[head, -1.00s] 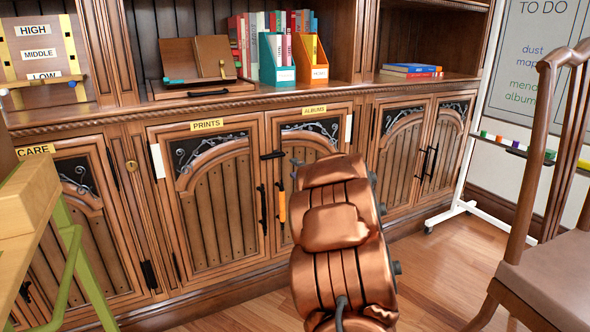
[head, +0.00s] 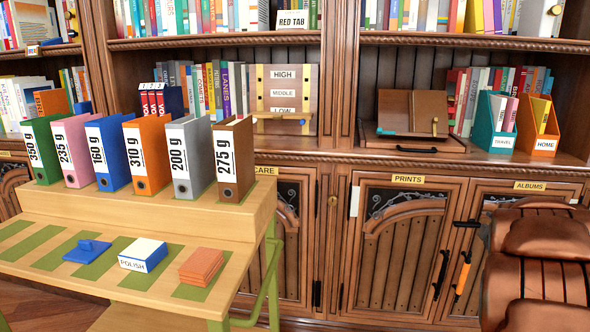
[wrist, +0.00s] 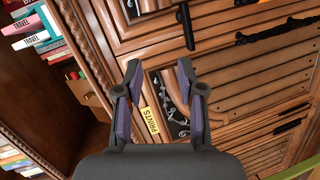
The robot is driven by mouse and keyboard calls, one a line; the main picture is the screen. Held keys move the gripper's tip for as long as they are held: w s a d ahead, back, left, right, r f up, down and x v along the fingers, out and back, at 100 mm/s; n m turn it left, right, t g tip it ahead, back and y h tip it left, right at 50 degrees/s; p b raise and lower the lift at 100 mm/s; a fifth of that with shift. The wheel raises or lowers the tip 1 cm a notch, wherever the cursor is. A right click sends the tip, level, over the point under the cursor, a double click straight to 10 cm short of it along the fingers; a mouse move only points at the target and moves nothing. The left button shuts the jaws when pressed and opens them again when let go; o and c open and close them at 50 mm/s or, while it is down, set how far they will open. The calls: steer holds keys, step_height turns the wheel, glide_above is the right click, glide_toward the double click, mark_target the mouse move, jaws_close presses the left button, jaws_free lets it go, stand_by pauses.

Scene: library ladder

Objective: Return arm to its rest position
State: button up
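My gripper (wrist: 159,82) shows in the wrist view with its two dark, purple-sided fingers spread apart. It is open, with nothing between the fingers. Behind it are the carved cabinet door and the PRINTS label (wrist: 150,120), seen rotated. In the head view my copper-coloured arm fills the lower right, in front of the ALBUMS door (head: 482,197). The gripper itself is hidden or out of frame in that view.
A wooden cart (head: 235,262) with several weight-marked binders, a POLISH box (head: 143,254) and an orange stack (head: 201,266) stands at the left. A bookcase spans the back. An orange-handled item (head: 463,275) hangs at the cabinet doors.

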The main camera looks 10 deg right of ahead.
steer(key=s+a+r+m+g+y+p, duration=0.1)
steer(key=s+a+r+m+g+p, duration=0.3)
steer(key=a+p, duration=0.3)
steer(key=s+a+r+m+g+y+p, duration=0.1)
steer(key=s+a+r+p, duration=0.3)
steer(key=a+r+p, duration=0.3)
steer(key=s+a+r+m+g+y+p, duration=0.1)
steer(key=s+a+r+m+g+p, duration=0.25)
steer(key=s+a+p, duration=0.35)
steer(key=s+a+r+g+y+p, duration=0.1)
steer(key=s+a+r+g+p, duration=0.1)
steer(key=s+a+r+p, duration=0.2)
steer(key=s+a+r+g+y+p, duration=0.2)
steer(key=s+a+r+p, duration=0.2)
steer(key=s+a, duration=0.7)
steer(key=s+a+r+m+g+y+p, duration=0.1)
steer(key=s+a+r+g+y+p, duration=0.1)
steer(key=s+a+p, duration=0.4)
steer(key=shift+s+a+r, duration=0.8)
steer(key=shift+a+r, duration=0.1)
steer(key=shift+a, duration=0.1)
